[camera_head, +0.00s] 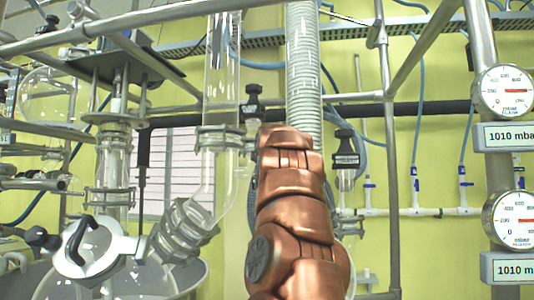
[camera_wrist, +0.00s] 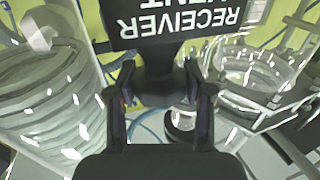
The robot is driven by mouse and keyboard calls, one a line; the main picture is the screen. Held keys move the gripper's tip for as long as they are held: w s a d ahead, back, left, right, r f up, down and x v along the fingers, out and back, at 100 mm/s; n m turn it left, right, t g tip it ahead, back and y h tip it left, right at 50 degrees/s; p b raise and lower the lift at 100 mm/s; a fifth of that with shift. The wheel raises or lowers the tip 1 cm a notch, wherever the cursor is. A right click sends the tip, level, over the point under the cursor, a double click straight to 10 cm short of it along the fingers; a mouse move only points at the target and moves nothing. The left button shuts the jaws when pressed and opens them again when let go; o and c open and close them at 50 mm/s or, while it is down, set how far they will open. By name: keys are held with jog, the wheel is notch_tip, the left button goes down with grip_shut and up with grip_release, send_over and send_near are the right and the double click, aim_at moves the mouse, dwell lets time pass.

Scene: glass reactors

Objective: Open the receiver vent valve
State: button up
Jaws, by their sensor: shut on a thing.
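The receiver vent valve has a black label plate (camera_wrist: 172,22) reading "RECEIVER VENT", upside down at the top of the wrist view. Below it is the valve's black handle (camera_wrist: 160,68). My gripper (camera_wrist: 160,88) is shut on this handle, with one dark finger on each side. The far side of the handle and the valve's inner position are hidden. In the head view, my copper-coloured arm covers the middle and my gripper cannot be made out behind it.
A ribbed clear hose (camera_head: 303,75) and a glass column (camera_head: 222,70) stand close to my arm. Another black labelled valve (camera_head: 345,152) is to its right. Pressure gauges (camera_head: 505,92) hang at the right. Metal frame bars (camera_head: 390,150) cross the space.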

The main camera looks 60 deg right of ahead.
jog(key=shift+r+n+t+y+p, duration=0.2)
jog(key=shift+n+t+y+p, duration=0.35)
jog(key=shift+t+p, duration=0.35)
jog(key=shift+y+p, duration=0.25)
jog(key=shift+p, duration=0.5)
jog(key=shift+n+t+y+p, duration=0.3)
jog(key=shift+n, duration=0.05)
jog(key=shift+f, duration=0.25)
jog(key=o, duration=0.9)
jog(key=shift+o, duration=0.2)
